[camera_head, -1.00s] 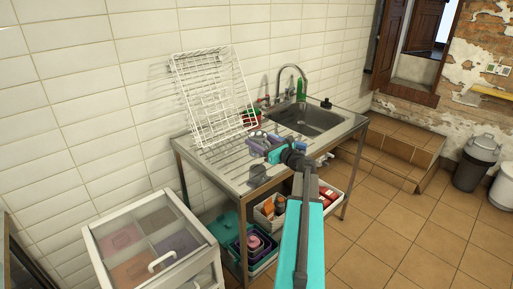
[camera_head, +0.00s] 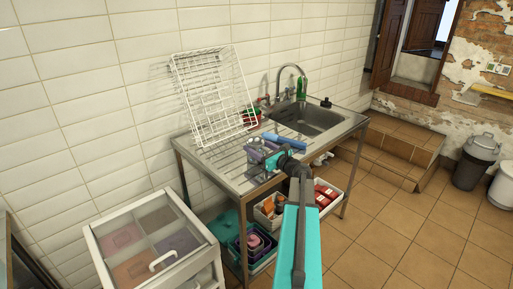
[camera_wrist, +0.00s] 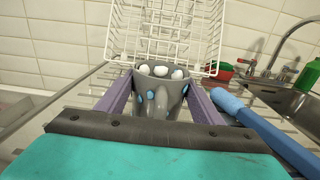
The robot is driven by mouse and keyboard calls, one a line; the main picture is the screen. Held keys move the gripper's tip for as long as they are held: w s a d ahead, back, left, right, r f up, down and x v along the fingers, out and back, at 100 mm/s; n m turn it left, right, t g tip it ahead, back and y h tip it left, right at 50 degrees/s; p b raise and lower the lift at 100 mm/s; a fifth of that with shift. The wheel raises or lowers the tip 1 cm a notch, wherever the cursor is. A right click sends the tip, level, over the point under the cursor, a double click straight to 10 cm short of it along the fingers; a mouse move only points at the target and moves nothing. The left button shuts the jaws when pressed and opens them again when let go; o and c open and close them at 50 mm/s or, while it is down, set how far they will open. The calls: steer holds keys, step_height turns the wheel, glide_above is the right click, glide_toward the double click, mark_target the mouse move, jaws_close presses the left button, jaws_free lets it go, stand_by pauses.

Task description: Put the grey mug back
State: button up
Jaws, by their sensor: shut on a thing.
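The grey mug (camera_wrist: 160,95) has light blue spots outside and white rounded shapes at its mouth. My gripper (camera_wrist: 158,103) is shut on it, with one purple finger on each side. The mug is upright, its handle facing the wrist camera. In the head view my gripper (camera_head: 262,154) is low over the ribbed drainboard, in front of the white wire rack (camera_head: 213,95); the mug is small and partly hidden there. I cannot tell whether the mug touches the drainboard.
A blue long-handled item (camera_wrist: 265,132) lies close to the right of my gripper. The sink (camera_head: 309,118), tap (camera_head: 293,70) and green bottle (camera_head: 301,90) are further right. A red and green item (camera_head: 252,115) stands by the rack. Bare drainboard (camera_head: 219,160) lies left of my gripper.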

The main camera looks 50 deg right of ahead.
steer(key=o, duration=0.9)
steer(key=shift+f, duration=0.1)
steer(key=shift+c, duration=0.2)
steer(key=o, duration=0.4)
steer(key=shift+o, duration=0.2)
steer(key=shift+s+r, duration=0.1)
steer(key=shift+r, duration=0.1)
steer(key=s, duration=0.4)
steer(key=s+b, duration=0.1)
steer(key=s, duration=0.3)
steer(key=s+b, duration=0.1)
steer(key=s, duration=0.2)
steer(key=shift+s+a, duration=0.4)
